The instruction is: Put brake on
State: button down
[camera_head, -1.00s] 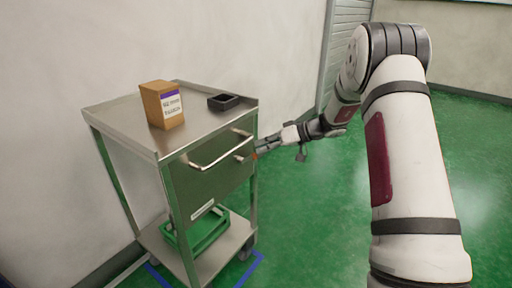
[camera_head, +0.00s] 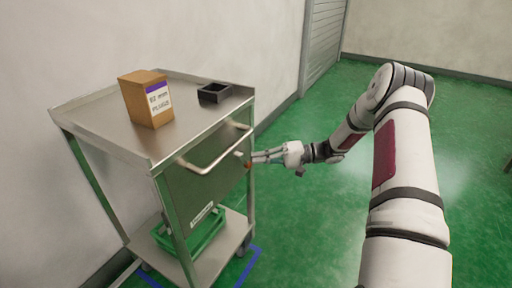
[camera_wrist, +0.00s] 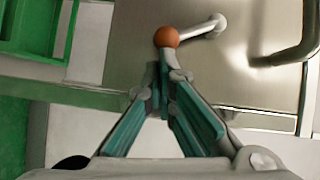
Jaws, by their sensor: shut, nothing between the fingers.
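The brake appears to be a short metal lever (camera_wrist: 203,29) with an orange ball knob (camera_wrist: 167,37), on the steel front panel of the cart (camera_head: 195,195). In the head view the orange knob (camera_head: 248,165) is a small spot near the panel's right edge. My gripper (camera_head: 256,157) is at the right of the cart front, its fingers pointing at the knob. In the wrist view my gripper (camera_wrist: 163,70) is shut and empty, its tips just below the knob. I cannot tell whether they touch it.
A bar handle (camera_head: 215,155) juts from the cart front beside my fingers. A cardboard box (camera_head: 146,98) and a black tray (camera_head: 214,92) stand on top. A green crate (camera_head: 203,235) sits on the lower shelf. The wall is behind the cart; green floor lies open right.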

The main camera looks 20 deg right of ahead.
jog(key=shift+s+a+f+m+y, duration=0.3)
jog(key=shift+a+f+m, duration=0.05)
jog(key=shift+f+m, duration=0.1)
jog(key=shift+s+a+f+m+t+y, duration=0.2)
jog(key=shift+a+f+m+t+y, duration=0.15)
jog(key=shift+m, duration=0.35)
jog(key=shift+s+a+f+m+t+y, duration=0.25)
jog(key=shift+a+f+m+y, duration=0.1)
jog(key=shift+m, duration=0.3)
